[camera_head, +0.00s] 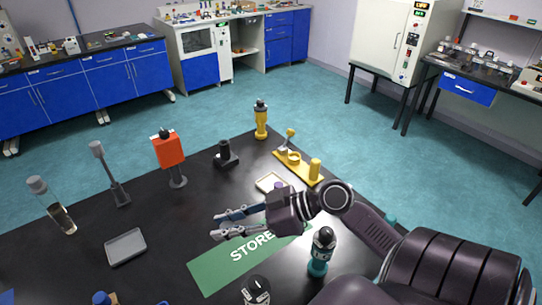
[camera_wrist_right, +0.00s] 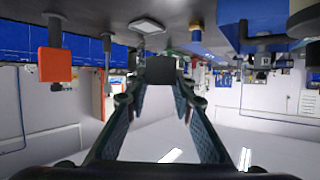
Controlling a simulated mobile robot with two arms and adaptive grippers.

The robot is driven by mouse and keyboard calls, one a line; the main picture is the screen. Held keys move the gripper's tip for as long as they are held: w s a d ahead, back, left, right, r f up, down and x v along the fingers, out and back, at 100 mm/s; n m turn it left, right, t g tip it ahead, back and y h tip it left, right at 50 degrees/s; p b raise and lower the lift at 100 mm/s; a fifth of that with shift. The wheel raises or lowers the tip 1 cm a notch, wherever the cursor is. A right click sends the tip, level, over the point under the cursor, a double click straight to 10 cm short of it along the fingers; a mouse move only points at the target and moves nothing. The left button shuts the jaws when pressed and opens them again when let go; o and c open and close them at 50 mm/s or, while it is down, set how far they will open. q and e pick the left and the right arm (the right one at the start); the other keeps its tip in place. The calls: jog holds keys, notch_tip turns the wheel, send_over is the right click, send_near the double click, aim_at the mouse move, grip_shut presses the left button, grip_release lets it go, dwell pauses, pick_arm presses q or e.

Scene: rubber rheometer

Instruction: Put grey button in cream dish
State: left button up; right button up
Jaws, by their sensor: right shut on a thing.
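The cream dish (camera_head: 269,181) is a shallow rectangular tray on the black table, partly hidden behind my right gripper's body. My right gripper (camera_head: 218,223) is above the table, over the green "STORE" mat, with its fingers pointing left, away from the dish. In the wrist view, my right gripper (camera_wrist_right: 158,78) has a dark grey block-like piece, which looks like the grey button (camera_wrist_right: 161,70), between its fingertips. In the head view this piece is hard to make out against the black table. My left gripper is not in view.
The green mat (camera_head: 208,273) lies below the gripper. A grey tray (camera_head: 125,247) is to its left. A yellow fixture (camera_head: 313,174), a yellow bottle (camera_head: 261,120), a black stand (camera_head: 225,157), an orange device (camera_head: 168,149) and a teal bottle (camera_head: 319,263) stand around.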

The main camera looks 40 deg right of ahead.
jog(key=w+d+f+m+t+h+b, duration=0.2)
jog(key=w+d+f+m+b, duration=0.1)
jog(key=w+d, duration=0.45)
notch_tip(320, 180, up, 6)
jog(key=m+t+h+b, duration=0.2)
jog(key=m+h+b, duration=0.3)
jog(key=m+h, duration=0.3)
send_over(269, 182)
jog(key=n, duration=0.1)
jog(key=shift+h, duration=0.4)
notch_tip(269, 182, down, 14)
jog(key=shift+f, duration=2.45)
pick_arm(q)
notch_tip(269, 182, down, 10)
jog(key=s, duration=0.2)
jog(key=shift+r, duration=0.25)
